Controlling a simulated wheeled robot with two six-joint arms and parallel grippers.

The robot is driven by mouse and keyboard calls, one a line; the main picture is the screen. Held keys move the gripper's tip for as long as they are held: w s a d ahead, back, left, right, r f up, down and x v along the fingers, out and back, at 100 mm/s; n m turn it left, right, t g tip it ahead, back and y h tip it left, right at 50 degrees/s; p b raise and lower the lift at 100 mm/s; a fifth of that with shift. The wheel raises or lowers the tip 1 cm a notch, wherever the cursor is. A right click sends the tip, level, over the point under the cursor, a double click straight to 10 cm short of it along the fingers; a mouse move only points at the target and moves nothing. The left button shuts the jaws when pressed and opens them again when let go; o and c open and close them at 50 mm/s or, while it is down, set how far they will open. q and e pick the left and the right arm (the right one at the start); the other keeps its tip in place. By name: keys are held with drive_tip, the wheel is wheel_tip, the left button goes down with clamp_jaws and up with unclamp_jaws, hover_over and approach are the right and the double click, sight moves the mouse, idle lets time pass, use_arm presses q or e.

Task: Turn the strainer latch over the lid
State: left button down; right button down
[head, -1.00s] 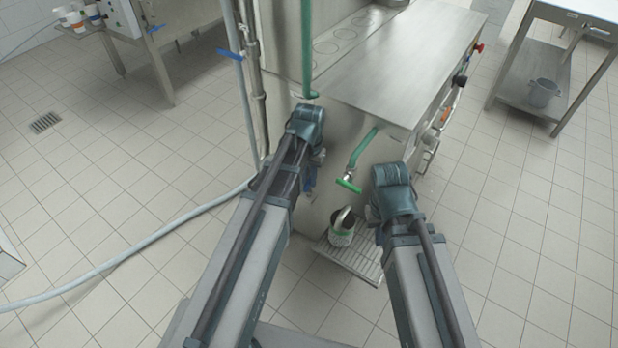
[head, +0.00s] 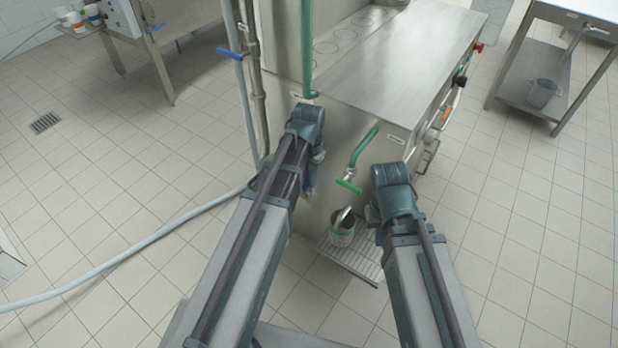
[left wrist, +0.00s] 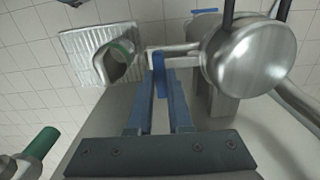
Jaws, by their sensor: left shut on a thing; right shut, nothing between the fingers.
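In the left wrist view my left gripper (left wrist: 160,85) is shut on a blue grip (left wrist: 161,68), which I take to be the strainer latch's handle. A flat metal bar (left wrist: 183,48) runs beside the grip towards a round, shiny metal housing (left wrist: 248,55), probably the strainer, on the right. I cannot tell a separate lid. In the head view my left gripper (head: 312,184) is low by the steel machine's front, largely hidden by its own arm. My right gripper (head: 371,216) is shut and empty, right of the green tap.
A metal container with a green band (head: 342,236) stands on a slotted floor tray (head: 354,262) between my arms. A green-handled tap (head: 348,183) hangs above it. The steel machine (head: 390,60) stands ahead. A grey hose (head: 130,258) crosses the floor at left.

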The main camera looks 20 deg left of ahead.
use_arm(q)
drive_tip(key=c, duration=0.8)
unclamp_jaws()
drive_tip(key=shift+c, duration=0.2)
drive_tip(key=shift+r, duration=0.1)
use_arm(e)
drive_tip(key=shift+r, duration=0.1)
use_arm(q)
wheel_tip(320, 180, up, 14)
drive_tip(key=p, duration=1.3)
drive_tip(key=shift+p, duration=0.4)
use_arm(e)
wheel_tip(320, 180, up, 14)
drive_tip(key=shift+f, duration=0.2)
use_arm(q)
drive_tip(key=shift+s+f, duration=0.15)
drive_tip(key=shift+f, duration=0.1)
use_arm(e)
drive_tip(key=shift+s, duration=0.1)
